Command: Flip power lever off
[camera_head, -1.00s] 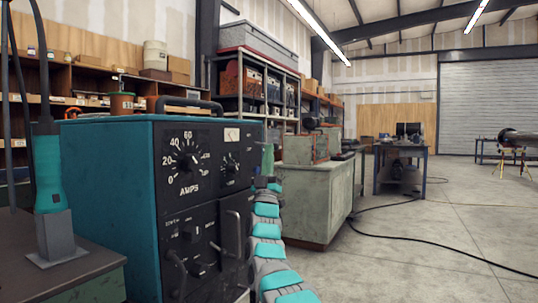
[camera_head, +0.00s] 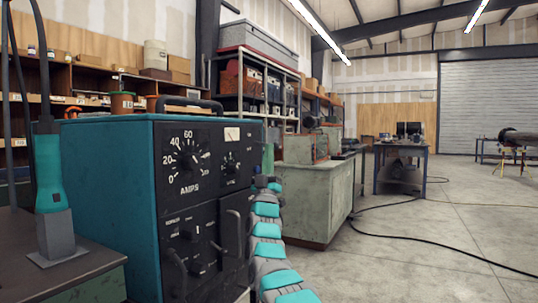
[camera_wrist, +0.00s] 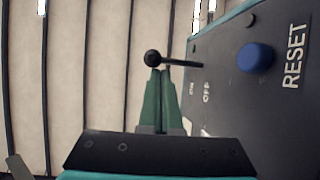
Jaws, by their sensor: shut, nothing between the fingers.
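The power lever (camera_wrist: 183,64) shows in the wrist view as a thin dark rod with a black ball knob (camera_wrist: 152,58) at its left end. The rod runs right towards the dark control panel (camera_wrist: 229,90). My gripper (camera_wrist: 162,70) has green fingers and is shut and empty. Its tips are right at the knob and rod; I cannot tell whether they touch. In the head view the teal power unit (camera_head: 108,190) stands left of my arm, with an AMPS dial (camera_head: 188,160) on its front. The lever cannot be made out there.
A blue button (camera_wrist: 255,57) marked RESET sits on the panel right of the lever. A black bar handle (camera_head: 231,232) stands out from the unit's front. A pale green cabinet (camera_head: 310,200) is behind my arm. Open floor with black cables (camera_head: 430,240) lies to the right.

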